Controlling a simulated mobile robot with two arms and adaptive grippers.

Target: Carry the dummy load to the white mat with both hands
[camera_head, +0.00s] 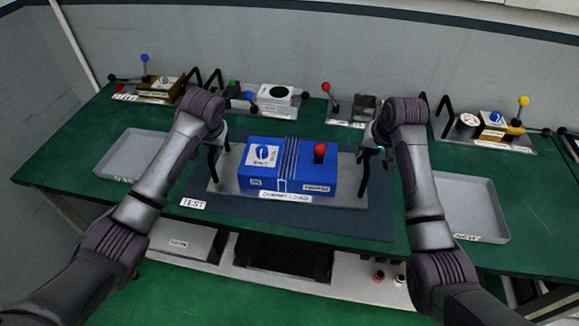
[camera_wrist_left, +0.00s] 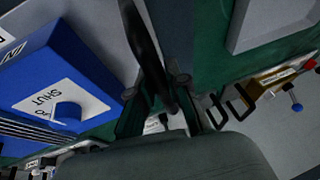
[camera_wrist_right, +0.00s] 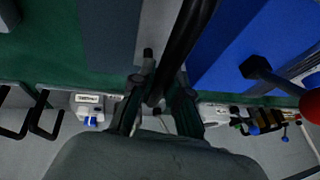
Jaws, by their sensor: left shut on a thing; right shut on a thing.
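The dummy load is a blue box (camera_head: 288,167) on a grey base plate (camera_head: 232,187), with a "SHUT" dial and a red-knobbed lever. It stands over a dark blue mat (camera_head: 330,220) marked "TEST"; I cannot tell whether the plate touches it. My left gripper (camera_head: 217,140) is shut on the plate's left black handle (camera_head: 212,163), also seen in the left wrist view (camera_wrist_left: 148,45). My right gripper (camera_head: 372,148) is shut on the right black handle (camera_head: 363,178), also seen in the right wrist view (camera_wrist_right: 187,40). I cannot make out a white mat.
A grey tray (camera_head: 128,157) lies at the left and another tray (camera_head: 470,208) at the right of the green table (camera_head: 70,158). Several devices with levers and handles line the back, among them a white box (camera_head: 275,95) and a yellow-knobbed unit (camera_head: 492,122). A shelf runs below.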

